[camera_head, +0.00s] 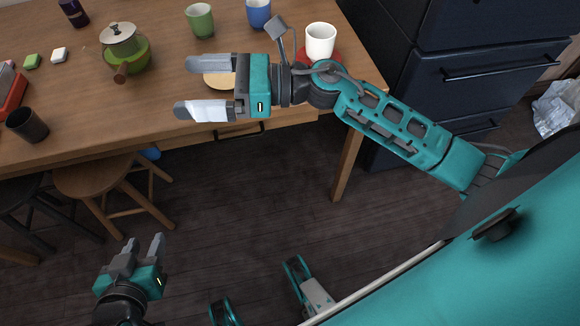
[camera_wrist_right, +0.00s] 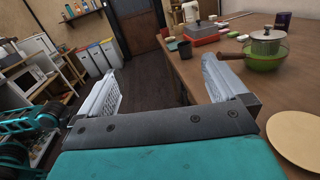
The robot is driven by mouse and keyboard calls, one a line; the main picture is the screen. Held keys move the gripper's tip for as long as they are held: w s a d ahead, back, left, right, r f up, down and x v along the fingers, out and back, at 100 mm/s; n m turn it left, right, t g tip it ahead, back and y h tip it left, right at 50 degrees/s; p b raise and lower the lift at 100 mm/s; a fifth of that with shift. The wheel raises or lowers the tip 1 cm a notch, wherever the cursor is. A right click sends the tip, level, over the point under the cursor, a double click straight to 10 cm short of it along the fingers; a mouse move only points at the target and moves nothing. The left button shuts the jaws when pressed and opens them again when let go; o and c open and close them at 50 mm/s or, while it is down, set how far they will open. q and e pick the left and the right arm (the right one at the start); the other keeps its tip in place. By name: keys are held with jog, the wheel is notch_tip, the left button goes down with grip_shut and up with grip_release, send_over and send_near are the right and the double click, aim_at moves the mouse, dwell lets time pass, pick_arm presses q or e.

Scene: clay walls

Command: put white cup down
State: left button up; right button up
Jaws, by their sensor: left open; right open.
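The white cup (camera_head: 320,40) stands upright at the right end of the wooden table (camera_head: 60,120), on a red round mat or saucer (camera_head: 336,58). My right gripper (camera_head: 186,87) is open and empty over the table's front edge, pointing left; the cup is behind and to the right of its fingers. The right wrist view shows its open fingers (camera_wrist_right: 160,80) with nothing between them, and the white cup is not in that view. My left gripper (camera_head: 145,243) is open and empty, low over the floor in front of the table.
A green cup (camera_head: 200,20), a blue cup (camera_head: 258,12), a green pot (camera_head: 128,55) and a dark cup (camera_head: 27,126) stand on the table. A round tan board (camera_wrist_right: 297,138) lies partly under my right gripper. Stools (camera_head: 95,178) stand in front; dark drawers (camera_head: 480,80) are at right.

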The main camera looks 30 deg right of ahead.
jog(key=d+f+m+t+h, duration=0.3)
jog(key=m+t+h, duration=0.2)
jog(key=m, duration=0.9)
jog(key=d+f+m+t+h, duration=0.3)
jog(key=m+t+h, duration=0.15)
jog(key=m, duration=0.95)
jog(key=s+d+f+m+g+h, duration=0.1)
jog(key=s+f+m+g+h, duration=0.1)
jog(key=s+f+m, duration=0.3)
jog(key=s+d+f+m+g+h, duration=0.2)
jog(key=s+f+m, duration=0.4)
jog(key=f+m, duration=0.4)
jog(key=m+g+h, duration=0.1)
jog(key=m+g, duration=0.1)
jog(key=shift+d+m, duration=0.2)
jog(key=shift+m, duration=0.2)
